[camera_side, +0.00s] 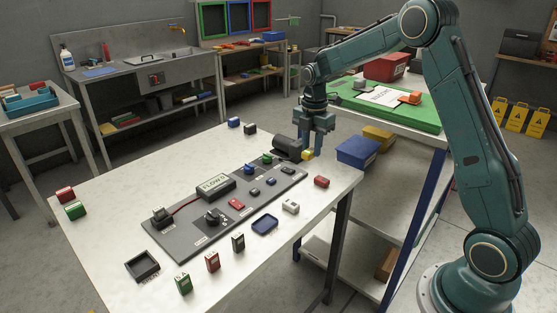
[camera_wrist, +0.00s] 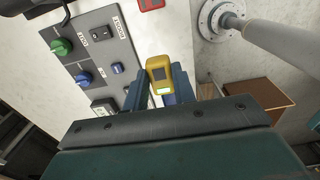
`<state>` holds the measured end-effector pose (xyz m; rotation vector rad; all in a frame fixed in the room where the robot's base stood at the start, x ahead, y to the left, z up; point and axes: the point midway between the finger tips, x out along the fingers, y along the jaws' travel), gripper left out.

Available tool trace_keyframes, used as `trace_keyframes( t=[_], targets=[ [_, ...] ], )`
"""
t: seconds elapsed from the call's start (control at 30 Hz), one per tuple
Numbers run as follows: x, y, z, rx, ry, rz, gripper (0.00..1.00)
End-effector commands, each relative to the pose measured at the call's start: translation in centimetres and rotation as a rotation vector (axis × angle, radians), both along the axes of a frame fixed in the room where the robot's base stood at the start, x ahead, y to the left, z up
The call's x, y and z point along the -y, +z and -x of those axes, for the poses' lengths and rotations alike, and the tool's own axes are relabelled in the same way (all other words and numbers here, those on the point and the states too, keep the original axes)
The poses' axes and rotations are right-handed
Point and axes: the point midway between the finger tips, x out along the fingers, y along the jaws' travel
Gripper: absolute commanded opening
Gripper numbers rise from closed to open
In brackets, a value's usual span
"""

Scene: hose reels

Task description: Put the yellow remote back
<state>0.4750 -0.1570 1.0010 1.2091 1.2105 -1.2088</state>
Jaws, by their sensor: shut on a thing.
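The yellow remote (camera_wrist: 158,70) sits between the two fingers of my gripper (camera_wrist: 161,88) in the wrist view, with a dark window and a pale green patch on its face. In the side view the yellow remote (camera_side: 308,155) shows at the fingertips of my gripper (camera_side: 309,146), by the far right corner of the white table. My gripper is shut on it. Whether the remote touches the table is unclear.
A dark grey panel (camera_side: 190,239) with knobs and a FLOW box (camera_side: 215,187) lies on the white table (camera_side: 110,192). A black tray (camera_side: 142,265), a blue tray (camera_side: 265,224) and several small blocks lie around.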

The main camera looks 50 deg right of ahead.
Motion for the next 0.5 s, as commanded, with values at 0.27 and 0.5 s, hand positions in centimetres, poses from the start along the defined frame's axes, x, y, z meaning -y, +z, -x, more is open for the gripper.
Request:
trace_keyframes(
  t=[0.27,0.5],
  targets=[
    [0.0,-5.4,0.1,-0.004,0.0,-0.001,0.01],
    [0.0,-8.9,0.0,-0.001,0.0,0.0,0.01]
  ],
)
